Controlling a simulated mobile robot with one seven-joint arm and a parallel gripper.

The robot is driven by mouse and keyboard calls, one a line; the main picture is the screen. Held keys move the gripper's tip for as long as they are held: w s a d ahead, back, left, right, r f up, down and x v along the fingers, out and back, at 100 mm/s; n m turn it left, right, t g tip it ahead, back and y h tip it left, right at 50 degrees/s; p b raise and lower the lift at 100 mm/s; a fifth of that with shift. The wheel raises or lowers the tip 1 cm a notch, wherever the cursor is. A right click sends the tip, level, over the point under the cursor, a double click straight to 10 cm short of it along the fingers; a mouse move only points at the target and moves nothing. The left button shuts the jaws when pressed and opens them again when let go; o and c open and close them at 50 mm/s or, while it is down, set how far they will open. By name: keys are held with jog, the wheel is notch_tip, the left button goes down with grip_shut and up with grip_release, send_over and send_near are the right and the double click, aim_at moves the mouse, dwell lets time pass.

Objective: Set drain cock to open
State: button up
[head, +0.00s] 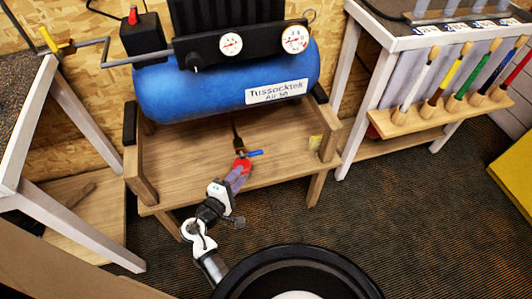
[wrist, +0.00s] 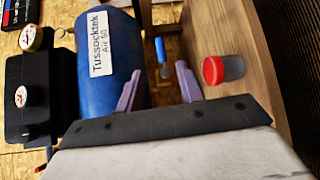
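The drain cock shows as a small blue lever (head: 255,153) below the compressor tank, lying roughly sideways in the head view. In the wrist view the blue lever (wrist: 161,50) lies ahead of and between my two purple fingers. My gripper (head: 240,172) reaches in low over the wooden stand; in the wrist view my gripper (wrist: 157,82) is open, with nothing between the fingertips. The lever appears just beyond the fingertips; I cannot tell whether they touch. The cock's body is small and partly hidden.
The blue tank (head: 225,85) hangs above the wooden stand (head: 180,170). A red-lidded jar (wrist: 222,70) stands close right of my fingers in the wrist view. A rack of coloured clubs (head: 430,110) is at the right, a white-legged bench (head: 85,125) at the left.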

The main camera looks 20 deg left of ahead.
aim_at(258, 153)
jog(key=p+x, duration=0.2)
jog(key=x, duration=1)
jog(key=shift+w, duration=0.35)
jog(key=shift+c, duration=0.4)
grip_shut()
